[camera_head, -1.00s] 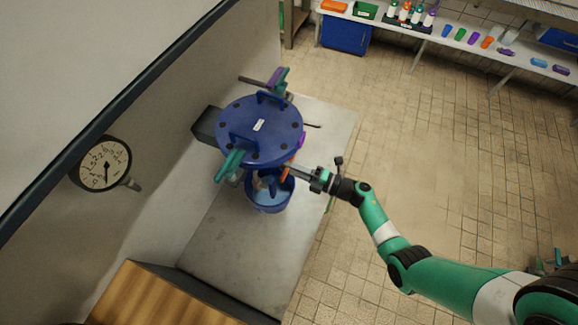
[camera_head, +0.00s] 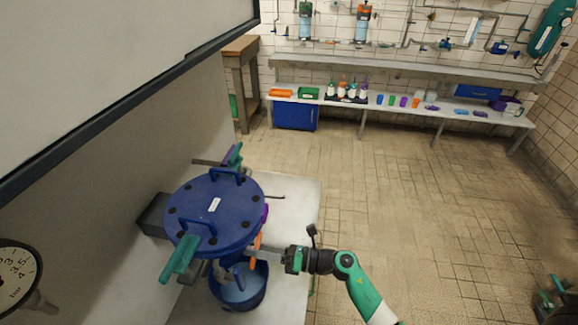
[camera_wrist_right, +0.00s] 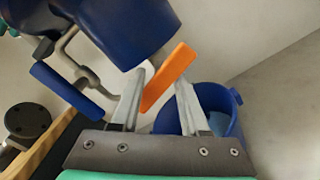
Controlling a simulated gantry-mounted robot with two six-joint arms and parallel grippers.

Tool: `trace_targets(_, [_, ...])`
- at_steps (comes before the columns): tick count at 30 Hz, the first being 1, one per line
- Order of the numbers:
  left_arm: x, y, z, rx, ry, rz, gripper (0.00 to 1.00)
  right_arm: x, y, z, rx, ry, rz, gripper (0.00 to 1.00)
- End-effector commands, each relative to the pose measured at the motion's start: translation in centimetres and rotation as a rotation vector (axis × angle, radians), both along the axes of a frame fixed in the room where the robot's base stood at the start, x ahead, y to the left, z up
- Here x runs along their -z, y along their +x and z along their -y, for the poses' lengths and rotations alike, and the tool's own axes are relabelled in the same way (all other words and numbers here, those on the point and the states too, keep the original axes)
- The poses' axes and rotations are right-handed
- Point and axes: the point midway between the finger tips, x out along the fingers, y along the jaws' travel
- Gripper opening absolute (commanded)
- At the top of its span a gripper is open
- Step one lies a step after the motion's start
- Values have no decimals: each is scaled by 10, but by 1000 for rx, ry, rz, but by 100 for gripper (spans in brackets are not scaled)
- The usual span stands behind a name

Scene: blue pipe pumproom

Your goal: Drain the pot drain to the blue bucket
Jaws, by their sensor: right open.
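The blue pot (camera_head: 228,205) with a bolted lid stands on a metal bench. Its orange drain handle (camera_head: 257,241) is low on the near right side; in the right wrist view the orange handle (camera_wrist_right: 168,78) sits tilted between my fingers. The blue bucket (camera_head: 240,300) stands under that side of the pot; its rim and side show in the right wrist view (camera_wrist_right: 229,108). My right gripper (camera_head: 268,251) is open around the handle, with a finger on each side; contact is unclear. My left gripper is out of view.
The metal bench (camera_head: 297,195) has bare room right of the pot. Teal clamp handles (camera_head: 180,259) stick out from the pot. A pressure gauge (camera_head: 17,274) is on the left. A shelf with bottles and cups (camera_head: 390,107) lines the back wall; the tiled floor (camera_head: 400,190) between is clear.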

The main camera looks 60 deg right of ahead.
Motion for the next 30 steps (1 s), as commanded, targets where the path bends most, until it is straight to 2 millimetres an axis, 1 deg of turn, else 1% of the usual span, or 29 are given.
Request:
trace_targets(1, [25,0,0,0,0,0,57,11,0,0,-1,-82,32,40])
trace_targets(3, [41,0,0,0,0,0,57,11,0,0,0,-197,70,40])
trace_targets(4, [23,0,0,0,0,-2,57,-2,-9,5,5,-185,59,40])
trace_targets(6, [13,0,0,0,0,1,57,-4,-26,10,6,-178,54,40])
trace_targets(18, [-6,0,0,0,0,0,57,-4,-115,39,8,-173,55,40])
trace_targets(19, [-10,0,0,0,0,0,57,-15,-109,39,8,-172,71,40])
trace_targets(21, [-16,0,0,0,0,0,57,-31,-103,41,19,-167,95,40])
trace_targets(30, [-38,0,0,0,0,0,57,-98,-84,54,67,-127,197,40])
